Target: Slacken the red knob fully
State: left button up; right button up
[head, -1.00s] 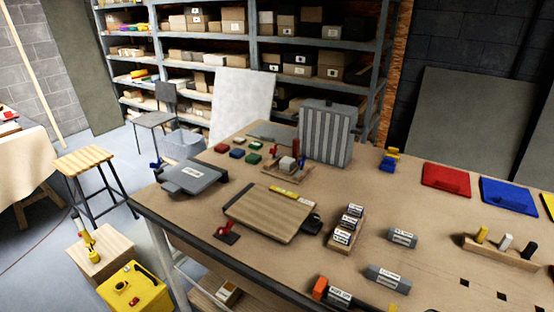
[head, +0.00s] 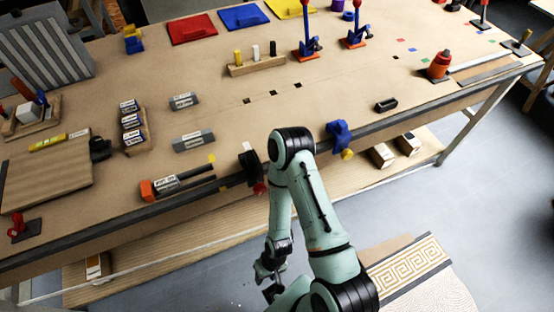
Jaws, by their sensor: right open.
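The red knob (head: 260,188) sits low on a black clamp (head: 250,168) at the front edge of the workbench. My right arm stands just to the right of it in the head view. My right gripper (head: 266,282) hangs below the bench edge, in front of the bench and apart from the knob. It is open, with nothing seen between its fingers. My left gripper is not in view.
A blue clamp with a yellow knob (head: 347,154) sits on the bench edge to the right. An orange-ended tool (head: 148,190) lies left of the black clamp. A patterned mat (head: 410,265) lies at the lower right.

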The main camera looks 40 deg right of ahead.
aim_at(260, 188)
jog(key=l+z, duration=0.2)
jog(key=z, duration=0.9)
